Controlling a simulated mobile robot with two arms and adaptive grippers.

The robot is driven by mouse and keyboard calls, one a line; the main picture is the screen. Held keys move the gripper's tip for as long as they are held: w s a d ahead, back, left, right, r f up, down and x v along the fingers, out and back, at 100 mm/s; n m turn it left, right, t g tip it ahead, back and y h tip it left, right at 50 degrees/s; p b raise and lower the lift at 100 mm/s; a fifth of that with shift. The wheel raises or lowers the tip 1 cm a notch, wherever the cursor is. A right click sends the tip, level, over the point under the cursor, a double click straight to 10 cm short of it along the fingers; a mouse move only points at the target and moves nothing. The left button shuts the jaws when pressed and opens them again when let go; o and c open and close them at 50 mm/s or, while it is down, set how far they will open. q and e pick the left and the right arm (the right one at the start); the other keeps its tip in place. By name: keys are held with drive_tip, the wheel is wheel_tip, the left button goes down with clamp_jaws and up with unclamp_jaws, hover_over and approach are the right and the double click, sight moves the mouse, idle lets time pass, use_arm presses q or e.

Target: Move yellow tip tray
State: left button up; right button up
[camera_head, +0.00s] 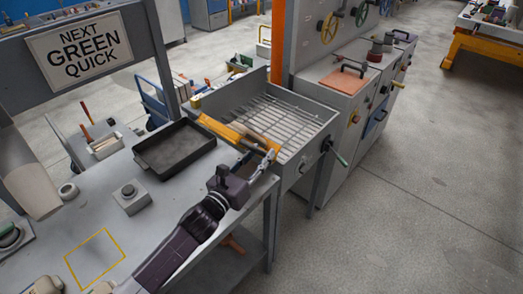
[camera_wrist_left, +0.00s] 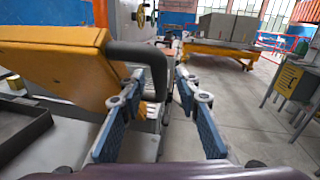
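The yellow tip tray (camera_head: 222,129) sits tilted at the near left side of the grey grated bin (camera_head: 318,135) in the head view. In the left wrist view its yellow panel (camera_wrist_left: 60,65) fills the left, with a dark curved handle (camera_wrist_left: 150,52) at its right end. My left gripper (camera_head: 268,168) is at the handle end of the tray. In the wrist view the blue fingers (camera_wrist_left: 160,115) are apart, with the handle's lower end between or just beyond them. I cannot tell whether they touch it. My right gripper is not in view.
A black shallow tray (camera_head: 175,148) lies on the grey table (camera_head: 150,225) left of the bin. A button box (camera_head: 130,196) and a yellow outlined square (camera_head: 95,258) are on the table. A cabinet with valves (camera_head: 350,85) stands behind the bin. The floor at right is clear.

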use_arm(q)
drive_tip(key=shift+w+d, duration=0.2)
drive_tip(key=shift+w, duration=0.1)
clamp_jaws()
